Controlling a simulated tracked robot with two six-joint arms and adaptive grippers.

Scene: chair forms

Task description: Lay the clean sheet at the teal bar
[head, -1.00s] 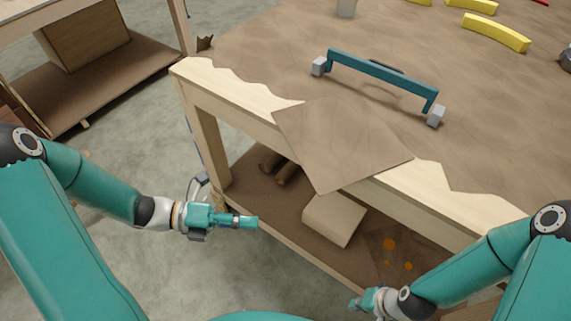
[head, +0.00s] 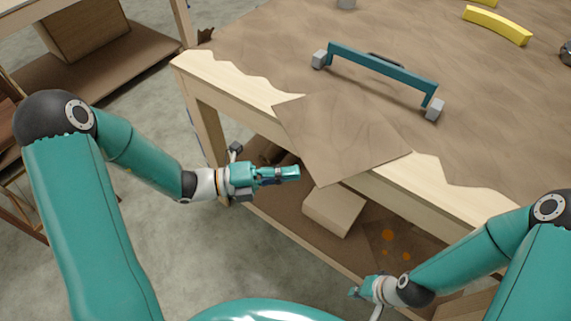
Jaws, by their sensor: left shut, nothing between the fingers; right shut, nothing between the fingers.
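The teal bar (head: 385,74) stands on the brown-topped workbench, with a grey block at each end. A flat brown sheet (head: 340,137) lies just in front of it, with its near corner hanging over the bench's front edge. A second sheet with orange spots (head: 393,243) lies on the lower shelf. My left gripper (head: 298,173) is shut and empty, in front of the bench, just left of the brown sheet's hanging corner. My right gripper (head: 353,293) is shut and empty, low in front of the bench near the lower shelf.
The bench's pale wooden front edge (head: 235,85) runs down to the right. A cardboard box (head: 334,210) sits on the lower shelf. Yellow curved pieces (head: 498,26) lie on the bench top. Another shelf with a box (head: 85,30) stands at the upper left.

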